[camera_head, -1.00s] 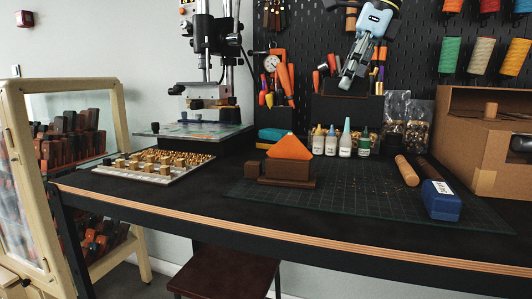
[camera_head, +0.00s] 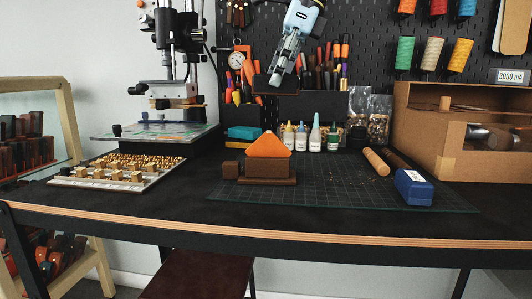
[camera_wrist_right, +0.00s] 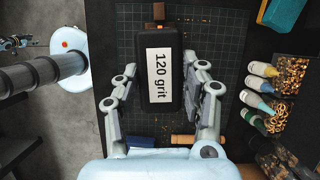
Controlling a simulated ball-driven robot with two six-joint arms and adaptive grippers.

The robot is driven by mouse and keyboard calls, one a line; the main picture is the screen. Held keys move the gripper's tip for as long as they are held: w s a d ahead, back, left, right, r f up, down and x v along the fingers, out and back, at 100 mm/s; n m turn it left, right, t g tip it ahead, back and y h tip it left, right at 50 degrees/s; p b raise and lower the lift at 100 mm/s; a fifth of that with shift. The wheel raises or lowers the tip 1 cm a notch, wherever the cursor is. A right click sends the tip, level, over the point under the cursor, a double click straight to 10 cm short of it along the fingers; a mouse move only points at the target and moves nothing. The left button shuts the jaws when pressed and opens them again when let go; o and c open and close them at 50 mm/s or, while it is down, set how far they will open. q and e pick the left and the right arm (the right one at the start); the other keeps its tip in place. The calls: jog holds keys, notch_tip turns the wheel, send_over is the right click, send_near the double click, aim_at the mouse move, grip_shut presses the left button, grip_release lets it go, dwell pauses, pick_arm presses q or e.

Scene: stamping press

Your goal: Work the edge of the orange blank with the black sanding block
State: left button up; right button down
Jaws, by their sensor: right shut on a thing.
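The orange blank (camera_head: 268,146) stands upright in a brown wooden holder (camera_head: 270,170) on the cutting mat, its peaked edge upward. The holder hides its lower part. My right gripper (camera_head: 275,80) hangs high in front of the pegboard, roughly above the blank and well apart from it. It is shut on the black sanding block (camera_head: 267,85), which blends into the dark background there. In the right wrist view the sanding block (camera_wrist_right: 160,100), with a white "120 grit" label, sits between the fingers of the right gripper (camera_wrist_right: 163,85). My left gripper is not in view.
A blue block (camera_head: 413,187) and a wooden dowel (camera_head: 376,161) lie right on the mat (camera_head: 340,190). Small bottles (camera_head: 314,138) stand behind the blank. A tray of brass stamps (camera_head: 110,183) and the press (camera_head: 178,70) are left. A cardboard box (camera_head: 420,120) stands right.

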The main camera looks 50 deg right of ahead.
jog(key=shift+w, duration=0.1)
notch_tip(320, 180, down, 5)
jog(key=b, duration=0.4)
jog(key=shift+f, duration=0.1)
jog(key=shift+w+f+b, duration=0.1)
jog(key=shift+f+b, duration=0.15)
jog(key=shift+b, duration=0.05)
jog(key=shift+r, duration=0.2)
jog(key=shift+f, duration=0.4)
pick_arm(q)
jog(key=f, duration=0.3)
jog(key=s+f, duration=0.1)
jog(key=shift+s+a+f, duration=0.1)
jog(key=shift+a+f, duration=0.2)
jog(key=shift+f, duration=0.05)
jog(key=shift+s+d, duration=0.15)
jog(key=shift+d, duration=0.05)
